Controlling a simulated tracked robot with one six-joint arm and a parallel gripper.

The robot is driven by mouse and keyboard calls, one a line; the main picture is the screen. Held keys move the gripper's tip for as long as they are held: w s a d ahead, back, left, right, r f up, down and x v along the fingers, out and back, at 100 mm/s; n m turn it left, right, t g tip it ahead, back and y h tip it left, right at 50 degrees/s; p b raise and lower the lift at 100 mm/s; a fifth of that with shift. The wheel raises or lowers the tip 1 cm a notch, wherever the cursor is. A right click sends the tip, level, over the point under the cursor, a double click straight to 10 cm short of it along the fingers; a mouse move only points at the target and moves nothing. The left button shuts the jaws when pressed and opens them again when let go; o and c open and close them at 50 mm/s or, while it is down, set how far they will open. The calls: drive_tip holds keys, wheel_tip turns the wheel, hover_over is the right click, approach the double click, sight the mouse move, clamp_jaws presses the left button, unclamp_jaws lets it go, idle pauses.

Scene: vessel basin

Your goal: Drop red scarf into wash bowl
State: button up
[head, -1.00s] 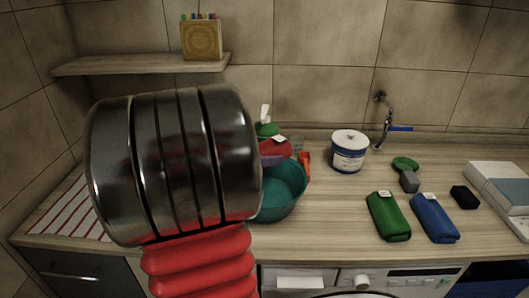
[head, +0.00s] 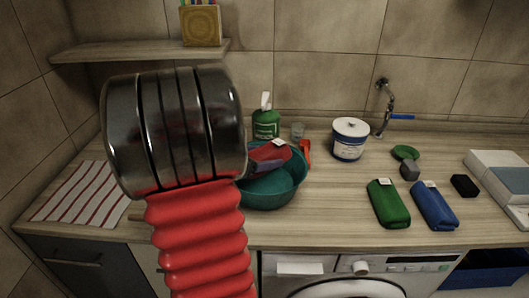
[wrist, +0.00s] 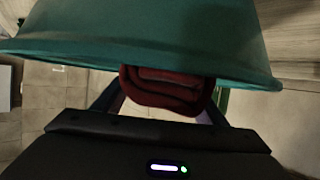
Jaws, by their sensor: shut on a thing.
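The red scarf (head: 270,152) is a rolled dark red cloth with a white tag, held at the teal wash bowl (head: 272,194). In the head view it shows over the back left part of the bowl's opening. In the wrist view the scarf's folded end (wrist: 165,92) sits between the fingers of my gripper (wrist: 163,104), with the bowl's teal wall and rim (wrist: 140,35) right beyond it. My gripper is shut on the scarf. My arm hides most of the gripper and the bowl's left side in the head view. Whether the scarf touches the bowl cannot be told.
A green bottle (head: 265,122), a clear cup (head: 297,131) and an orange-red item (head: 305,152) stand close behind the bowl. A white tub (head: 350,140) is to the right. Green (head: 388,204) and blue (head: 434,206) rolled cloths lie further right. A striped towel (head: 80,192) lies left.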

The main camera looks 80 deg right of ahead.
drive_tip(key=o, duration=1.3)
drive_tip(key=v, duration=1.4)
idle(0.5)
